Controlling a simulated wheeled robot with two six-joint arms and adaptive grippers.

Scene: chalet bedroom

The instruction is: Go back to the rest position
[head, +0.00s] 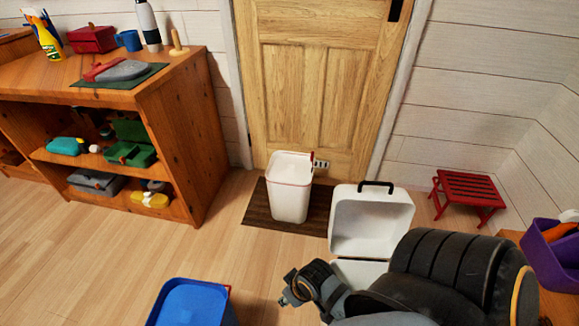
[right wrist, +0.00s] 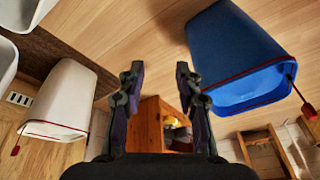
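My right arm comes in from the lower right of the head view, and its gripper (head: 290,290) is small and partly hidden by its own arm there. In the right wrist view the right gripper (right wrist: 160,85) has its two fingers spread apart with nothing between them. My left gripper is in neither view.
A blue bin (head: 192,305) stands at the bottom of the head view, left of my right gripper. A white bin (head: 290,187) stands on a dark mat (head: 254,213) by the door. An open white cooler (head: 371,225) is close behind my right arm. A wooden shelf (head: 185,125) stands left; floor before it is clear.

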